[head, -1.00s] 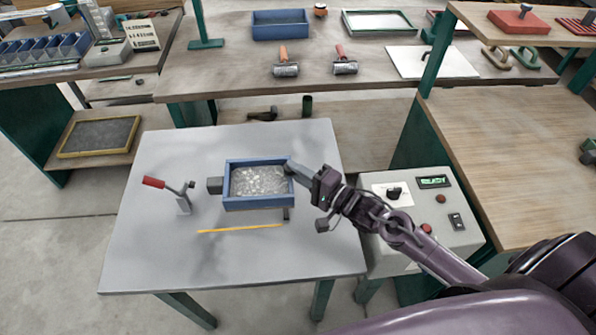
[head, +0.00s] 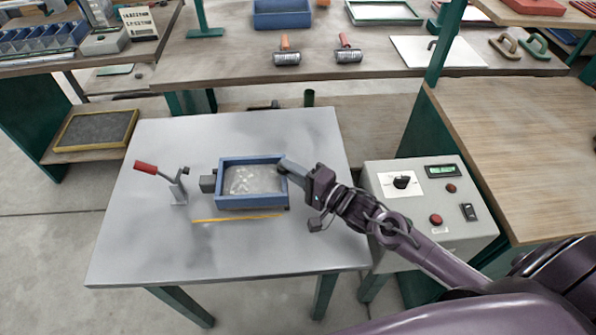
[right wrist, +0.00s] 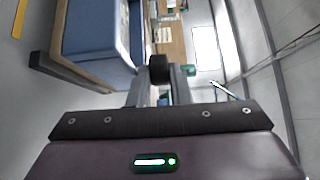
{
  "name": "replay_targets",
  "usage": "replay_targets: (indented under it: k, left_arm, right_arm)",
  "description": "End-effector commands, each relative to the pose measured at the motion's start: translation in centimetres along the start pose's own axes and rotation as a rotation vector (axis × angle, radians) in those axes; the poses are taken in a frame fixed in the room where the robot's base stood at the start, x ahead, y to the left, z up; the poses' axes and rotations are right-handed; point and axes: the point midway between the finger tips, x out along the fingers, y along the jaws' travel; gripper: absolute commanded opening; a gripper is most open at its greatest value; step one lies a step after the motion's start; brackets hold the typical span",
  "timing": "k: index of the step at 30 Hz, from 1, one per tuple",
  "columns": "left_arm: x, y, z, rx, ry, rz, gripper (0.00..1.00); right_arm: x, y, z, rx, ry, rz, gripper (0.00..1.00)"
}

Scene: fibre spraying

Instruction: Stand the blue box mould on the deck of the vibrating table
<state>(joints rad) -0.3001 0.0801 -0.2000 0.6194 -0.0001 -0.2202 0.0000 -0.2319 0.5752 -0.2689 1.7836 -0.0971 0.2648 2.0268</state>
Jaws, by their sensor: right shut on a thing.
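The blue box mould (head: 252,202) is in the middle of the grey deck of the vibrating table (head: 130,255). It is filled with a pale, speckled material. My right gripper (head: 285,168) is shut on the mould's right wall at its far right corner. In the right wrist view the mould (right wrist: 97,40) fills the upper left beside the fingers. The mould looks level and at or just above the deck; I cannot tell whether it touches. A grey block (head: 208,184) is at its left side. My left gripper is not in view.
A red-handled toggle clamp (head: 178,187) stands on the deck to the left. A yellow strip (head: 236,219) lies in front of the mould. A control box (head: 428,205) stands at the right. The bench behind holds two rollers (head: 287,53) and another blue box (head: 281,14).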

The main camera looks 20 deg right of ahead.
Motion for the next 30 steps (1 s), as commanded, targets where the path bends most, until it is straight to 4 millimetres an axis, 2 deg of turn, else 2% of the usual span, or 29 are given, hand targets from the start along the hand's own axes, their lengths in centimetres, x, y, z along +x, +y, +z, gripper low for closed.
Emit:
replay_targets:
  k: [8, 18, 30]
  left_arm:
    - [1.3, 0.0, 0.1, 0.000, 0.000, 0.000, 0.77]
    - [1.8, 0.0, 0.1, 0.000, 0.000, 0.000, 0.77]
    - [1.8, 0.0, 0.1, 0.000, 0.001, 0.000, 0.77]
  right_arm:
    - [1.5, -0.2, 1.3, -0.001, -0.001, -0.014, 0.00]
    - [1.4, 1.4, 1.2, 0.001, 0.000, -0.010, 0.00]
    - [1.4, 1.6, 1.2, 0.001, 0.000, -0.009, 0.00]
